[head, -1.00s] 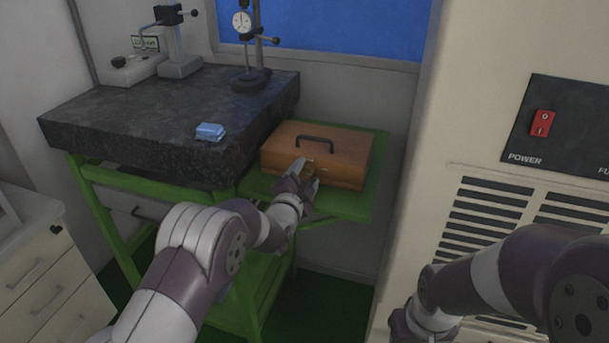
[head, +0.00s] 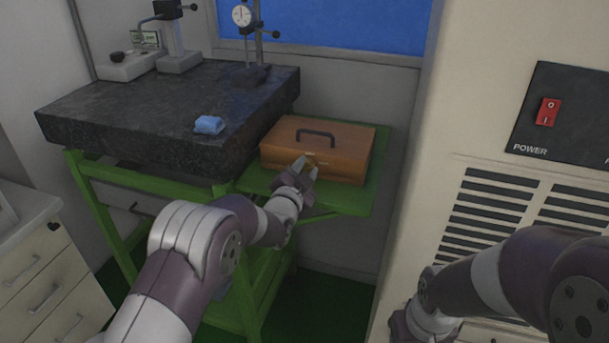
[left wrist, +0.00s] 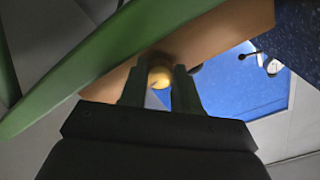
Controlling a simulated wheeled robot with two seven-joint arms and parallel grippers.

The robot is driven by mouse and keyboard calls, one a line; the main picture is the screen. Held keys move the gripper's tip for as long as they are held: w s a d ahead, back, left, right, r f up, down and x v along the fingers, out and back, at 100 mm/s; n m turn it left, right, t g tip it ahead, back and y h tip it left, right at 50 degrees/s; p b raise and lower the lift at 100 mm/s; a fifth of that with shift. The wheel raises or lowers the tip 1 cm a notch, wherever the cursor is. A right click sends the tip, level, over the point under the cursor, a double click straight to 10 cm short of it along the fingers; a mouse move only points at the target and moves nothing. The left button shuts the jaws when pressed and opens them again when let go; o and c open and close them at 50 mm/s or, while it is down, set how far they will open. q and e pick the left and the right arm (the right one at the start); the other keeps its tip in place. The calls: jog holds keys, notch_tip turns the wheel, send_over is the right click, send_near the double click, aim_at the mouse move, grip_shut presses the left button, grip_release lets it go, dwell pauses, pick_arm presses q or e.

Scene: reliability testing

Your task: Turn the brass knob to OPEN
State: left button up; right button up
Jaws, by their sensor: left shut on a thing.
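A brown wooden box (head: 345,141) with a dark top handle (head: 315,135) sits on a green side shelf. The brass knob (left wrist: 160,77) is on the box's front face, round and yellow in the left wrist view; in the head view only a small brassy patch shows by my fingers. My left gripper (left wrist: 160,90) has one finger on each side of the knob and is shut on it; in the head view it reaches the box front from below (head: 306,164). I cannot read any OPEN mark. My right gripper is out of view; only its arm shows at lower right.
A beige cabinet (head: 440,130) with a red power switch is on the right. Drawers (head: 45,280) stand at lower left.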

pick_arm(q)
jog(key=n+b, duration=0.2)
jog(key=n, duration=0.1)
jog(key=shift+f+n+b, duration=0.2)
jog(key=shift+n+b, duration=0.1)
jog(key=n+b, duration=0.2)
jog(key=n, duration=0.2)
jog(key=shift+d+n+b, duration=0.1)
jog(key=shift+n+b, duration=0.2)
jog(key=shift+b, duration=0.1)
jog(key=n+b, duration=0.1)
jog(key=n, duration=0.2)
jog(key=shift+b, duration=0.35)
jog(key=shift+r+n+b, duration=0.15)
jog(key=shift+n+b, duration=0.55)
jog(key=shift+n, duration=1.2)
jog(key=o, duration=1.1)
jog(key=shift+c, duration=0.2)
jog(key=shift+s, duration=0.1)
